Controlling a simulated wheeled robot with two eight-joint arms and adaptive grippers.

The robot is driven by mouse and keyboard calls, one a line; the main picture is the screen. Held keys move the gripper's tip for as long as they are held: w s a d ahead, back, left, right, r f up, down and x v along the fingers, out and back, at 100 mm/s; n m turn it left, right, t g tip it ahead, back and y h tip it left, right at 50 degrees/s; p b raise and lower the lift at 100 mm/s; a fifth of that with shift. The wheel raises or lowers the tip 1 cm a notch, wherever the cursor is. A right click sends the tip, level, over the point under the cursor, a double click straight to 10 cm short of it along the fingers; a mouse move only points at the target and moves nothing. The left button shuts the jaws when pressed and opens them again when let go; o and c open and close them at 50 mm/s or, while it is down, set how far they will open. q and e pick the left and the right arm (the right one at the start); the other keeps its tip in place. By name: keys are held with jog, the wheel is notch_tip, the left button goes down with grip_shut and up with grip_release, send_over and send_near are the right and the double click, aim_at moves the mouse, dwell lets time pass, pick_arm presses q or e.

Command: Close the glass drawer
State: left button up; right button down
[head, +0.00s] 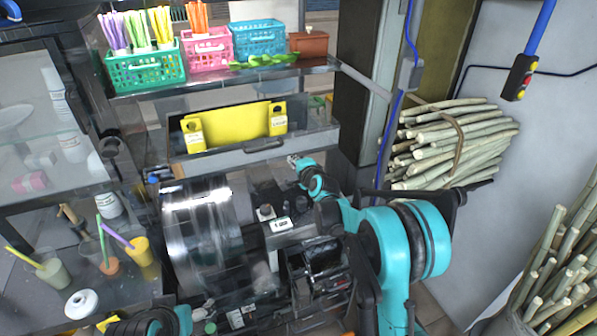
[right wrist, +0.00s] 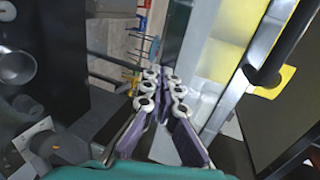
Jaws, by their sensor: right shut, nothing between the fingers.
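The glass drawer (head: 232,158) stands out below the shelf, open at the top, with yellow holders (head: 230,126) visible inside. Its front has a dark handle (head: 264,146). My right gripper (head: 298,160) is just in front of and below the drawer's front, right of the handle. In the right wrist view its fingers (right wrist: 163,88) are together and empty. A pale frame edge (right wrist: 215,85) and yellow panels lie right of the fingers there; contact cannot be told. My left gripper is out of view; only a teal part of that arm shows at the bottom left.
A shiny metal drum (head: 203,225) and press machinery are below the drawer. Coloured baskets (head: 258,38) stand on the shelf above. Cups with straws (head: 140,250) are at the left. Sugarcane stalks (head: 450,140) are stacked at the right.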

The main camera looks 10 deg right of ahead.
aim_at(289, 154)
jog(key=shift+w+a, duration=0.2)
jog(key=shift+w, duration=0.9)
jog(key=shift+w+a, duration=0.2)
jog(key=shift+w, duration=0.85)
